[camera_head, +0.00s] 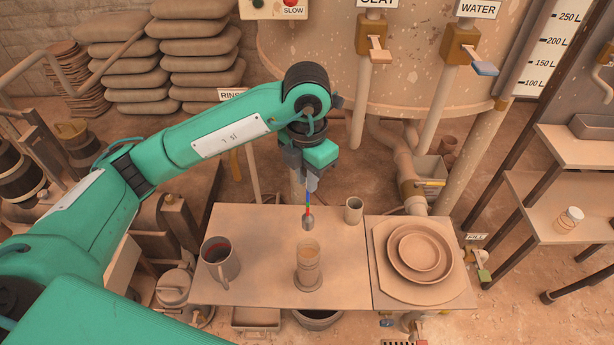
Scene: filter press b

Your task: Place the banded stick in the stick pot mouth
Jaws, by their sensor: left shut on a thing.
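My left gripper (311,182) points down above the back of the table and is shut on the banded stick (308,200). The stick hangs about upright, with coloured bands and a grey rounded lower end. A small grey-beige open pot (354,210), which looks like the stick pot, stands upright at the table's back right. The stick is to the left of this pot and apart from it. I cannot tell how high the stick's lower end is above the table. My right gripper is not in view.
On the table (240,292) a ribbed jar (308,279) stands in front of the stick, and a grey mug (222,268) with dark red contents stands at left. Nested round dishes (420,252) lie on a board at right. Taps (375,45) hang behind.

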